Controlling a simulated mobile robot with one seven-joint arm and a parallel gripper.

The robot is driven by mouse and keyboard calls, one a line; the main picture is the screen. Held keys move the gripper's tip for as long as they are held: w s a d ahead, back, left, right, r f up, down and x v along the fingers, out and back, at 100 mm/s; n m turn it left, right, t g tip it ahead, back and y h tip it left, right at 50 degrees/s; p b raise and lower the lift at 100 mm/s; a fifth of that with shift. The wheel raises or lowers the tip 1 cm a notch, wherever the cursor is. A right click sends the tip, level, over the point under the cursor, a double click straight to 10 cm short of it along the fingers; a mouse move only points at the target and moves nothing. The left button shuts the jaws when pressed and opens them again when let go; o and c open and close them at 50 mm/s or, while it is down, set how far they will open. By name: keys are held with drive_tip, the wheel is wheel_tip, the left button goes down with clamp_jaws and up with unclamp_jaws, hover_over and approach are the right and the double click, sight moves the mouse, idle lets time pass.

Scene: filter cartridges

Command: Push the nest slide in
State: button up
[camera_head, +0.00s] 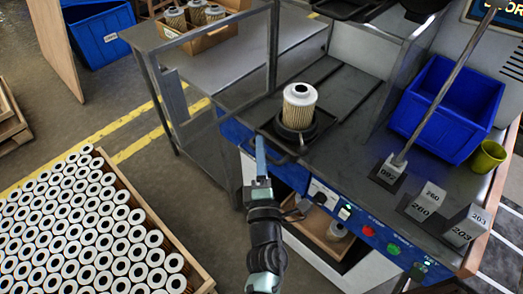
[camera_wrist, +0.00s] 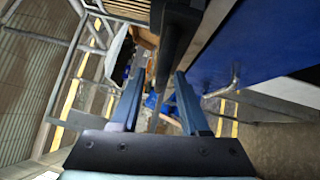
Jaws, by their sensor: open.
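The nest slide (camera_head: 324,123) is a dark plate with a round black nest at the front of the bench. A pleated filter cartridge (camera_head: 299,108) with a white top stands upright in the nest. Dark rails run back from the slide. My gripper (camera_head: 261,145) is at the bench's front edge, just left of and in front of the slide, beside its handle. In the wrist view, my gripper (camera_wrist: 155,80) has its two fingers apart with nothing clamped. A dark bar (camera_wrist: 174,40) shows beyond the fingertips, perhaps the slide's handle; I cannot tell whether they touch.
A metal frame guard (camera_head: 215,75) stands left of the slide. A blue bin (camera_head: 447,108), a metal pole and grey numbered blocks (camera_head: 465,226) are on the bench at right. Buttons (camera_head: 368,231) line the bench front. A crate of cartridges (camera_head: 185,262) is at lower left.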

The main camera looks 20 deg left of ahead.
drive_tip(key=shift+w+a, duration=0.1)
drive_tip(key=shift+w, duration=0.05)
drive_tip(key=shift+c, duration=0.3)
clamp_jaws()
idle(1.1)
